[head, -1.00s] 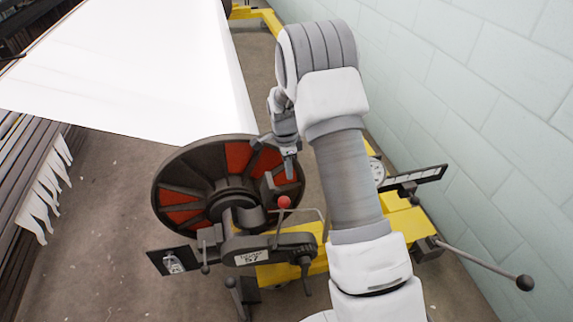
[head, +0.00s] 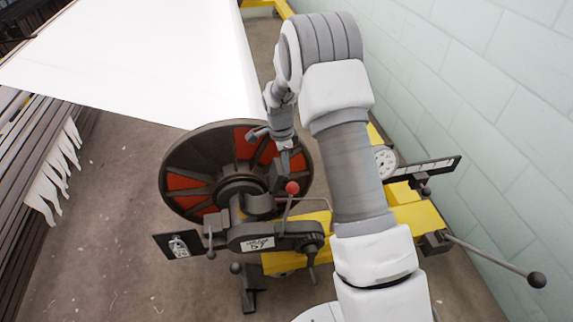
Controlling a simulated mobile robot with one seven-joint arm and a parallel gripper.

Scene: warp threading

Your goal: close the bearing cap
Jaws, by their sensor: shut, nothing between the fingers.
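The bearing housing (head: 258,205) is a dark grey block around the shaft, in front of the large dark wheel with red panels. A dark piece that looks like the bearing cap (head: 277,178) stands raised at the housing's right side, partly against the wheel. My gripper (head: 286,150) points down just above this piece, in front of the wheel's right half. It is shut and empty. I cannot tell whether the fingertips touch the piece. A lever with a red ball (head: 292,187) stands just below and to the right of the fingertips.
A white sheet (head: 140,60) runs up from the wheel (head: 185,160). A yellow frame (head: 415,217) carries a dial gauge (head: 386,160) and a long handle (head: 490,260). A pale block wall (head: 470,80) closes the right side. Open floor (head: 110,220) lies to the left.

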